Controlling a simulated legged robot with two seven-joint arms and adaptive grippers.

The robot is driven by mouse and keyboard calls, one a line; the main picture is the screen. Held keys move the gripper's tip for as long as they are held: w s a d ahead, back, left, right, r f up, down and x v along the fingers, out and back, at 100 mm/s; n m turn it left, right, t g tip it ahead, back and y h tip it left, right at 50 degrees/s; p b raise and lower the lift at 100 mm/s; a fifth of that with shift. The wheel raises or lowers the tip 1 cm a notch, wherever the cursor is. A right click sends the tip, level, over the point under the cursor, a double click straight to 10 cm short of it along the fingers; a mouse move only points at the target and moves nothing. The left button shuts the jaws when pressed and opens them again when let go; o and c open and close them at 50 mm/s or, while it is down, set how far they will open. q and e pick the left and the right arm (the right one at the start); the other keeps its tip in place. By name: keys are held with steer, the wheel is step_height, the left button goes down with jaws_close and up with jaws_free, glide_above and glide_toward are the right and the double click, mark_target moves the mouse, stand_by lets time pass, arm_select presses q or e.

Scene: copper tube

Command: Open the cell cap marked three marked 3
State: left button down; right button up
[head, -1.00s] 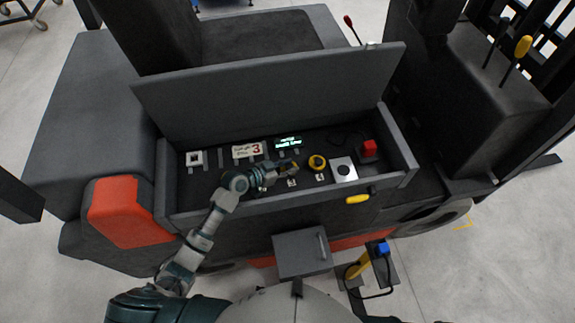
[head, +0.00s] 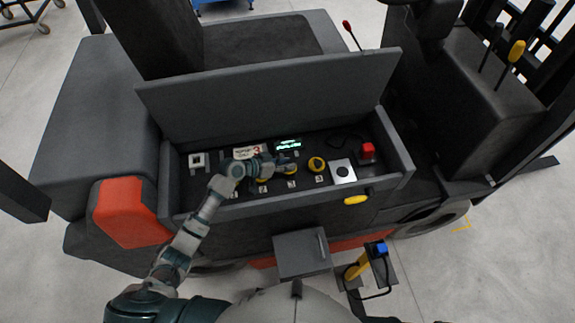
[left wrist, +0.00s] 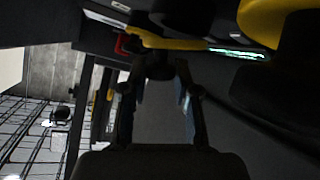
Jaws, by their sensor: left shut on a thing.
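My left gripper (head: 288,165) reaches into the open compartment from the left and is shut on a yellow cap (head: 292,170), which it partly covers. The tag in front of that cap is too small to read surely. Another yellow cap (head: 317,164) stands just to its right. A further yellow cap (head: 263,178) shows partly under my wrist. A white card with a red 3 (head: 247,153) lies at the back left. In the left wrist view, the fingers (left wrist: 162,82) point at the gripped yellow cap (left wrist: 172,42); another large yellow cap (left wrist: 270,20) is close at upper right. My right gripper is not in view.
The raised grey lid (head: 270,98) stands behind the compartment. A lit green display (head: 288,144) is at the back. The front wall (head: 250,207) runs below my forearm.

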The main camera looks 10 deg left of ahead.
arm_select(q)
steer(key=shift+w+a+r+n+g, duration=0.2)
steer(key=shift+w+r+n+g, duration=0.15)
steer(key=shift+w+n+g, duration=0.2)
steer(key=shift+w+a+r+n+g, duration=0.2)
steer(key=shift+w+r+n+g, duration=0.15)
steer(key=shift+w+n+g, duration=0.15)
steer(key=c, duration=0.9)
jaws_free()
steer(key=shift+s, duration=0.1)
steer(key=shift+a, duration=0.1)
steer(key=shift+s+a+h, duration=0.1)
steer(key=shift+a+h, duration=0.05)
steer(key=shift+h, duration=0.15)
steer(key=shift+a, duration=0.25)
steer(key=v, duration=1.1)
steer(key=shift+a+r, duration=0.2)
steer(key=shift+o, duration=0.2)
steer(key=shift+d, duration=0.1)
